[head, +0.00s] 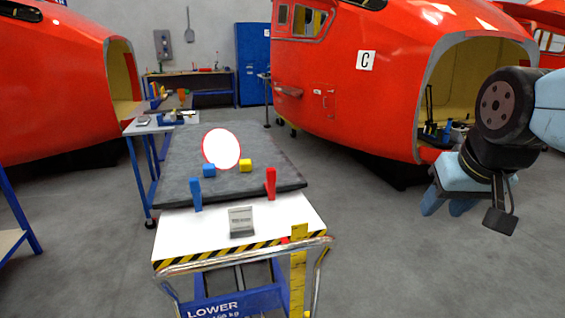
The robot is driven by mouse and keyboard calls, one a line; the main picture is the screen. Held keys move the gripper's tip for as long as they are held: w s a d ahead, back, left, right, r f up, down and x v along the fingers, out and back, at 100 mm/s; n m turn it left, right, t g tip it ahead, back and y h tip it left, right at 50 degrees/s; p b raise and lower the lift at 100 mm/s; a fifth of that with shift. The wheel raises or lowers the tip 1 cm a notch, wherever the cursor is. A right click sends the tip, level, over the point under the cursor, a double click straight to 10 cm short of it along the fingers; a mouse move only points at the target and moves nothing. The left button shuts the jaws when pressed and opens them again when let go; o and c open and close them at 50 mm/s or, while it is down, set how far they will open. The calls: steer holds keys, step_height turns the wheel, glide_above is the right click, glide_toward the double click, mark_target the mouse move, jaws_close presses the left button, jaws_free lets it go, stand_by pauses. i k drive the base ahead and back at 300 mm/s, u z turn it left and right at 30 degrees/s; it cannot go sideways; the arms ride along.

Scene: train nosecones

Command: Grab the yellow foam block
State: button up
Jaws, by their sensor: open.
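The yellow foam block (246,165) is a small cube on the dark grey mat (270,177) of the cart in the middle of the head view. It sits just right of a blue block (209,170) and below a white disc with a red rim (221,148). My gripper (458,207) is at the right side of the view, in the air, well to the right of the cart and apart from the block.
A blue upright piece (196,194) and a red upright piece (270,183) stand at the mat's near edge. A red nosecone marked C (345,90) rises behind; grey floor lies between cart and gripper.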

mark_target(245, 165)
steer(key=z, duration=0.95)
steer(key=i, duration=3.8)
steer(key=u, duration=1.75)
steer(key=i, duration=0.2)
steer(key=u, duration=2.1)
